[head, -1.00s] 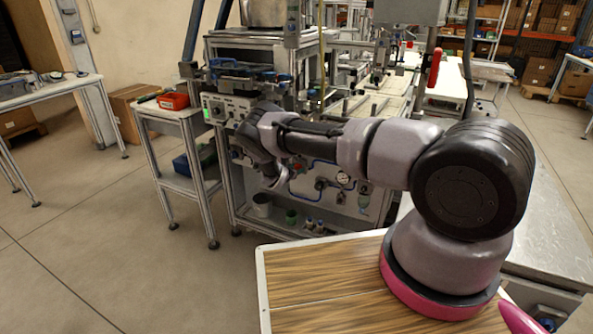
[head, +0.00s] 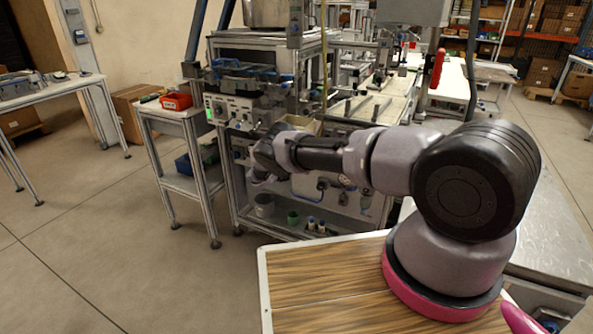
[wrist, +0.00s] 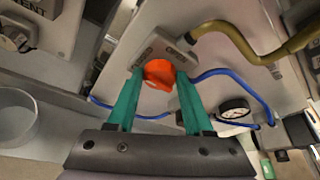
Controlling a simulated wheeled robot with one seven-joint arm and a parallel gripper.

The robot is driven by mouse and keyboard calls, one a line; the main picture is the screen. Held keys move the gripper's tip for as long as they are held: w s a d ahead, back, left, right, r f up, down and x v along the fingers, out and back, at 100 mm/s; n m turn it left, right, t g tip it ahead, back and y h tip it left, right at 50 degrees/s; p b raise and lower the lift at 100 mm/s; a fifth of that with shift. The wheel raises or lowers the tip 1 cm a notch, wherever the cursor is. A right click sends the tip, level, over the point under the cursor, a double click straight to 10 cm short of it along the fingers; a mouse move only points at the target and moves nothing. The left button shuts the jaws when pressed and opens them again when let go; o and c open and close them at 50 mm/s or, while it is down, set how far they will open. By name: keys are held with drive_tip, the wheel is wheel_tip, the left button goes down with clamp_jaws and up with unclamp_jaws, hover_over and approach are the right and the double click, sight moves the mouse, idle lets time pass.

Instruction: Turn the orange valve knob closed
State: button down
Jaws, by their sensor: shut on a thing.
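The orange valve knob (wrist: 159,74) sits on a pale panel in the wrist view, with a grey label plate (wrist: 160,48) just behind it that seems to read "OPEN" on its right part. My gripper (wrist: 158,82) has its two green fingers on either side of the knob, shut on it. The knob looks turned at a slant, but its exact setting is hard to tell. In the head view my arm reaches to the machine's lower front panel (head: 335,200), and my wrist hides the knob and the fingertips.
In the wrist view a blue hose (wrist: 215,73), a yellow-brown hose (wrist: 235,42) and a pressure gauge (wrist: 233,108) lie close to the right finger. A clear cup (wrist: 14,122) is at the left. A side table (head: 165,112) with a red bin (head: 176,101) stands left of the machine.

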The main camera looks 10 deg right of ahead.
idle(0.3)
drive_tip(key=shift+c, duration=1.4)
unclamp_jaws()
drive_tip(key=shift+a, duration=0.1)
drive_tip(key=v, duration=1)
drive_tip(key=shift+s+a, duration=0.25)
drive_tip(key=shift+r, duration=0.1)
